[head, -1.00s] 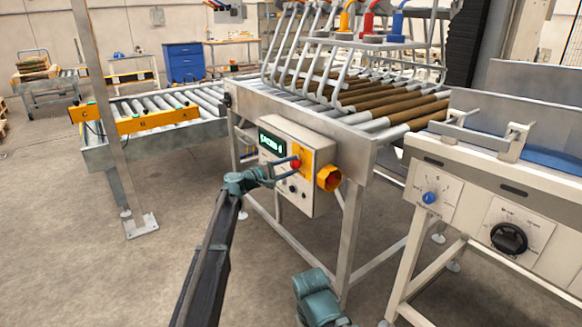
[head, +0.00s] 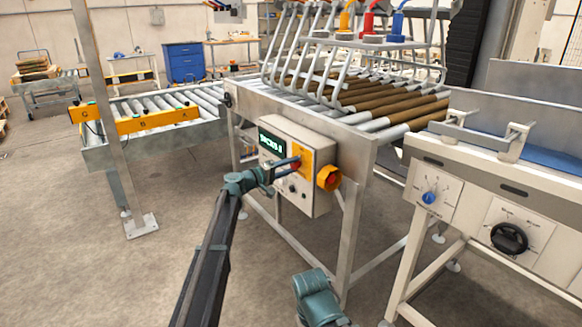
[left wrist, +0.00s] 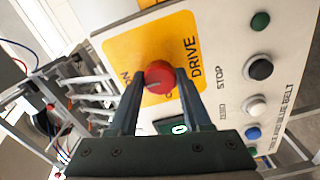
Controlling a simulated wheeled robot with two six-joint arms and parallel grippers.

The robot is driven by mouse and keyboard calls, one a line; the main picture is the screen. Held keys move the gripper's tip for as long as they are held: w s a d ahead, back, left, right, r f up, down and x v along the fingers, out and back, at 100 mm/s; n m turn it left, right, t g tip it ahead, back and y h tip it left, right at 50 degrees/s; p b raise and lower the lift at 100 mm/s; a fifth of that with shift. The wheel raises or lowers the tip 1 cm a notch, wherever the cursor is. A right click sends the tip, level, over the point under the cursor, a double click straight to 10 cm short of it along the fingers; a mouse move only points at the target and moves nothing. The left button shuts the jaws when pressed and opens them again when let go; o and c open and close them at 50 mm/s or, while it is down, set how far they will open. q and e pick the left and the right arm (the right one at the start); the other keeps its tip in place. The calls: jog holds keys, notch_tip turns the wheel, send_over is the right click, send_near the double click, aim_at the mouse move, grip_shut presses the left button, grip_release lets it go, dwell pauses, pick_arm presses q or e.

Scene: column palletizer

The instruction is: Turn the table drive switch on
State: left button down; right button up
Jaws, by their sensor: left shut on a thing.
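The table drive switch (left wrist: 160,77) is a red round knob on a yellow plate marked DRIVE. In the left wrist view it sits between my left fingertips (left wrist: 152,80), which are shut on it. A dark line shows on the knob, but the label it points to is partly hidden. In the head view my left gripper (head: 285,167) reaches to the front of the beige control box (head: 318,203), and its fingers cover part of the knob. A green-lit display (head: 271,142) is on the box. My right gripper is not clearly shown.
An orange-yellow shrouded red button (head: 328,178) sticks out on the box beside the knob. Several push buttons (left wrist: 259,69) line the panel. The roller table (head: 300,110) stands above, and another machine with dials (head: 470,205) stands at the right.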

pick_arm(q)
jog(key=shift+s, duration=0.1)
jog(key=shift+c, duration=1.7)
grip_release()
jog(key=shift+a, duration=0.15)
jog(key=v, duration=1.3)
jog(key=shift+s+a, duration=0.2)
jog(key=shift+f, duration=0.1)
